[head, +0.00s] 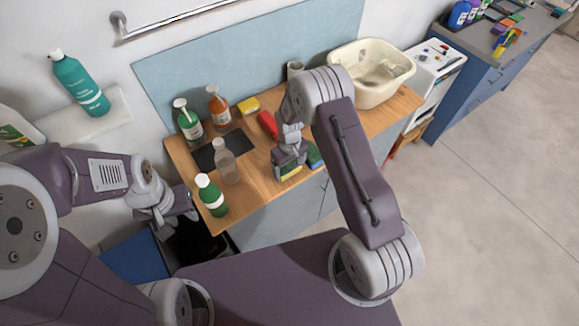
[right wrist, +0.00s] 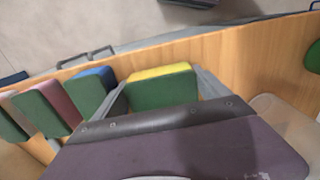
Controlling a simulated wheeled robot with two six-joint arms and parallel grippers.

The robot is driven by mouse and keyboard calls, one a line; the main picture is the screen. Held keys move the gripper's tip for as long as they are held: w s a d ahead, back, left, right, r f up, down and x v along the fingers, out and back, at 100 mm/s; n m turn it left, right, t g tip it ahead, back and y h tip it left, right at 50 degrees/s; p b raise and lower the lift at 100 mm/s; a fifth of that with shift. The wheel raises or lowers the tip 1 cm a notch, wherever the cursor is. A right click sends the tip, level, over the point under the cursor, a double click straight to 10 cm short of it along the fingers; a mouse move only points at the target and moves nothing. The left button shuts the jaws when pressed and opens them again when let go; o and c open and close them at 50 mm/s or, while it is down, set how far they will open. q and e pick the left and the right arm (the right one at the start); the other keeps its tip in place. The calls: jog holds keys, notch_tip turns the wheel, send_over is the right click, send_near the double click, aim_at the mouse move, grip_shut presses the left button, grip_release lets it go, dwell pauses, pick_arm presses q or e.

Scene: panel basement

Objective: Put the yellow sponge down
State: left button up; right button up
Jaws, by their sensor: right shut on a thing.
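The yellow sponge (right wrist: 160,72), with a green side, is between the fingers of my right gripper (right wrist: 152,95) in the right wrist view. In the head view my right gripper (head: 289,160) points down over the front part of the wooden counter (head: 255,185), and the yellow sponge (head: 290,173) shows at its tips. I cannot tell whether the sponge touches the counter. My left gripper (head: 183,208) hangs at the counter's left end, apart from the sponge; its fingers are too unclear to read.
A blue-green sponge (right wrist: 92,84) and a pink-green sponge (right wrist: 56,102) stand beside the held one. Bottles, including a clear one (head: 226,162) and a green one (head: 211,196), stand left. A cream basin (head: 392,88) is at right. Bare wood lies between bottles and right gripper.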

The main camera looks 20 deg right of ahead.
jog(key=shift+s+f, duration=0.1)
jog(key=shift+f, duration=0.05)
jog(key=o, duration=1.3)
